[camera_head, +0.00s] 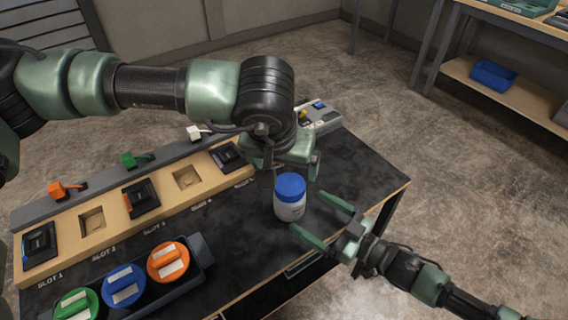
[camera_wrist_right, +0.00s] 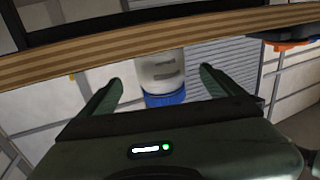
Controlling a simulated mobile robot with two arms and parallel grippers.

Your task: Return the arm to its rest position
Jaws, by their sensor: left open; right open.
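A white jar with a blue lid (camera_head: 290,197) stands upright on the dark table top (camera_head: 372,176). My left gripper (camera_head: 291,160) is open and empty, pointing down just behind the jar, with its arm stretched across from the left. My right gripper (camera_head: 308,213) is open just to the right of the jar, its fingers pointing toward it and apart. In the right wrist view the jar (camera_wrist_right: 162,72) appears upside down, ahead of and between the open fingers. Whether a finger touches the jar I cannot tell.
A wooden slot board (camera_head: 66,238) with dark modules and empty recesses runs along the table's left. A dark tray (camera_head: 204,262) holds green, blue and orange round-topped pieces at the front. A grey box (camera_head: 322,120) sits behind the left gripper. Shelving (camera_head: 458,80) stands at the back right.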

